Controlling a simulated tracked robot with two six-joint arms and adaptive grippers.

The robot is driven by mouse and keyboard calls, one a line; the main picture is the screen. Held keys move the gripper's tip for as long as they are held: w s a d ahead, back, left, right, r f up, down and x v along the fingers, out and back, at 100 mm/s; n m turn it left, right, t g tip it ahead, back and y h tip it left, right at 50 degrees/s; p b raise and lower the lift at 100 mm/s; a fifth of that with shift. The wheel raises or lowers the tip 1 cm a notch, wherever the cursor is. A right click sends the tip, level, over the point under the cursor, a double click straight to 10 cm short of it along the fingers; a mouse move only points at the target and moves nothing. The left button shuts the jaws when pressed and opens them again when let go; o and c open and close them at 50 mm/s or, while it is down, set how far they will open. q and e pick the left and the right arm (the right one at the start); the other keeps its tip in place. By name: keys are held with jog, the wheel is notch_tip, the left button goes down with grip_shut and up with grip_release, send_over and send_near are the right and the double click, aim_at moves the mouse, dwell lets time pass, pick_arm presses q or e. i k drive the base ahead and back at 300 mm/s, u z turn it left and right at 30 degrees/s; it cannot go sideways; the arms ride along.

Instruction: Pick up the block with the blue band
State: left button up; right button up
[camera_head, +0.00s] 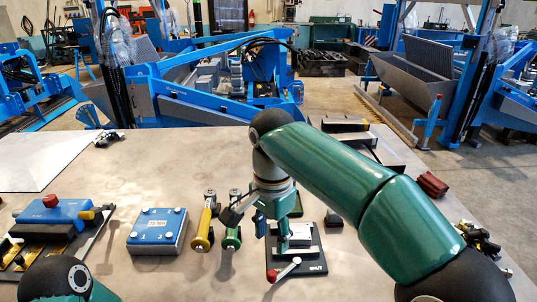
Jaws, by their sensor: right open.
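My right arm comes in from the right, and its gripper (262,222) is open, pointing down over the table. Below and to its right is a black plate (311,269) bearing a pale metal block-like part (300,236), a red-knobbed lever and small white lettering. The gripper partly covers this part. A blue-green upright piece shows in front of it, and I cannot tell whether it belongs to the gripper. I cannot make out for certain a block with a blue band. My left gripper is out of view; only part of my left arm shows at the bottom left.
A yellow-handled tool (203,230) and a green-handled tool (233,233) lie left of the gripper. Further left are a blue-topped box (158,228) and a blue fixture (62,212) with a red knob. A dark red block (432,184) lies at right.

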aim_at(301, 237)
jog(key=k, duration=1)
